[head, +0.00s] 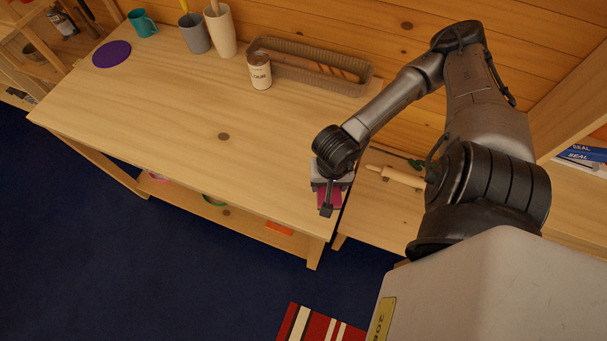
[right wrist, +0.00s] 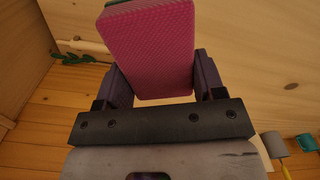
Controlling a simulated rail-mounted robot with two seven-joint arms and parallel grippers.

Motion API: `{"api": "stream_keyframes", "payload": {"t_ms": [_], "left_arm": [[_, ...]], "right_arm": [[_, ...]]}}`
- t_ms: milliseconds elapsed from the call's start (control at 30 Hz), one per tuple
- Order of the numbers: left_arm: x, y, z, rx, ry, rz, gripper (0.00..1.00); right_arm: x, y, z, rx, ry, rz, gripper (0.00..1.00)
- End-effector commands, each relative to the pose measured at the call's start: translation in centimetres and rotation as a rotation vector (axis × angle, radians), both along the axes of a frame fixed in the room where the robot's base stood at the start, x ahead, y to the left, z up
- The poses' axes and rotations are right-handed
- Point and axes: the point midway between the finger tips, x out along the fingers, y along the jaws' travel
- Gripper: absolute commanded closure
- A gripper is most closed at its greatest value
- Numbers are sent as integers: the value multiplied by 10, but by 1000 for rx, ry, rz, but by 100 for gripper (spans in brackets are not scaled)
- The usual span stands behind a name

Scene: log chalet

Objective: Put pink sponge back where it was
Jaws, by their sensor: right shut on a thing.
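The pink sponge (head: 336,199) is held in my right gripper (head: 328,203), over the front right corner of the long wooden table (head: 190,110). In the right wrist view the sponge (right wrist: 150,45) fills the space between the two dark fingers, with a finger against each side. A thin dark green layer shows along its far edge. My right gripper is shut on it. I cannot tell how high the sponge is above the tabletop. My left gripper is not in view.
On the table's far side are a purple disc (head: 111,54), teal mug (head: 142,23), grey cup (head: 194,34), tall beige cup (head: 220,31), flour canister (head: 260,75) and long basket (head: 359,83). A rolling pin (head: 397,177) lies on the surface to the right. The table's middle is clear.

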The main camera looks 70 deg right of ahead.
Motion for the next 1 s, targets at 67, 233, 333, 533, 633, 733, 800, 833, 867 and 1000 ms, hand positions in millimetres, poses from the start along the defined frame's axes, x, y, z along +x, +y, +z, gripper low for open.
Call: {"api": "stream_keyframes", "payload": {"t_ms": [67,233,333,533,633,733,800,833,867,1000], "left_arm": [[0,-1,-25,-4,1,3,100],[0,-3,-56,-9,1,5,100],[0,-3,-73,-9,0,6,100],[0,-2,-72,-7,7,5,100],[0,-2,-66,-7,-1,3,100],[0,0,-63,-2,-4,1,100],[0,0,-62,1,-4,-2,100],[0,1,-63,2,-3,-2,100],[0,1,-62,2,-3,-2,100],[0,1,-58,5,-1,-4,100]], "right_arm": [[9,-3,-14,-2,-5,1,59],[23,-8,-24,-1,-6,1,59],[32,-11,-29,-2,-5,0,59],[56,-19,-31,4,-2,-3,59],[68,-24,-40,4,-1,-1,59],[77,-27,-46,2,-1,1,59],[80,-28,-49,1,-1,1,59],[81,-29,-50,1,-1,1,59],[81,-29,-51,1,-1,2,59],[81,-29,-62,2,3,2,59]]}}
